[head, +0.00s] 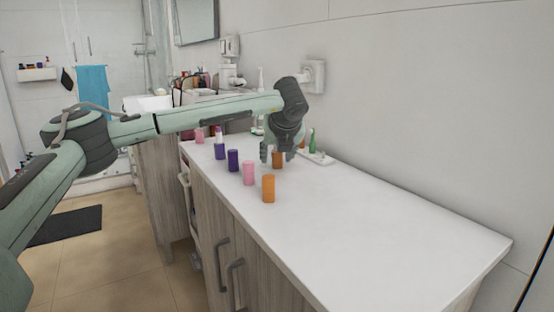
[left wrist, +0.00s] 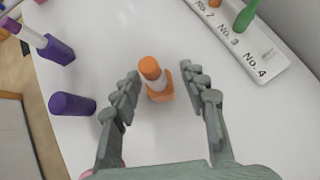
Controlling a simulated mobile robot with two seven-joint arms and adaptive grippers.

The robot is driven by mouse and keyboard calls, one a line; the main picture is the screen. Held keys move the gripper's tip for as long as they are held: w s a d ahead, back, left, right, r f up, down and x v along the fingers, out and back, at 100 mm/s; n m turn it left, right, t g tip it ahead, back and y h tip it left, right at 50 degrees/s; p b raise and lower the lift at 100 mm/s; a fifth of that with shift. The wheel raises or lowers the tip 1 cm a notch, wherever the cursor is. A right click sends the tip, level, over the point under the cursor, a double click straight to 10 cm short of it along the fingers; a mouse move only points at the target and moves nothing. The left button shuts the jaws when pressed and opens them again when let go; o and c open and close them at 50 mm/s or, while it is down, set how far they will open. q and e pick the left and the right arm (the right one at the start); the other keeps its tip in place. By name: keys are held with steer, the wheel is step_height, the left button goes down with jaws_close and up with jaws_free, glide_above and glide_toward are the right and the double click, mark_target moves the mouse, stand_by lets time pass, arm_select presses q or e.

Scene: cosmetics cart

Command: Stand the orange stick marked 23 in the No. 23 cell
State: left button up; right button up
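An orange stick (left wrist: 149,68) with a pale band stands upright between the fingers of my left gripper (left wrist: 160,75) in the left wrist view. The fingers are open, with a gap on both sides of it. In the head view, this orange stick (head: 278,160) is partly behind my left gripper (head: 275,156). Another orange stick (head: 268,188) stands nearer the counter's front edge. No number is legible on either. My right gripper is not in view.
A green stick (left wrist: 244,17) and an orange item (left wrist: 215,3) stand in the rack by the wall. Purple sticks (head: 234,160) and pink sticks (head: 249,173) stand along the counter's front edge. The counter's near right part (head: 400,230) is clear.

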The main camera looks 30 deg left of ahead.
arm_select(q)
jaws_close()
steer(key=shift+r, duration=0.5)
steer(key=r, duration=0.1)
steer(key=a+r+b, duration=0.1)
steer(key=r, duration=0.1)
steer(key=shift+s+a+r, duration=0.15)
steer(key=shift+s+r, duration=0.05)
steer(key=shift+r, duration=0.1)
steer(key=s+a+r+b, duration=0.1)
steer(key=s+a+r, duration=0.3)
steer(key=a, duration=0.5)
step_height(320, 180, up, 2)
steer(key=shift+s+a+r, duration=0.15)
steer(key=shift+a+r, duration=0.05)
steer(key=shift+a, duration=0.05)
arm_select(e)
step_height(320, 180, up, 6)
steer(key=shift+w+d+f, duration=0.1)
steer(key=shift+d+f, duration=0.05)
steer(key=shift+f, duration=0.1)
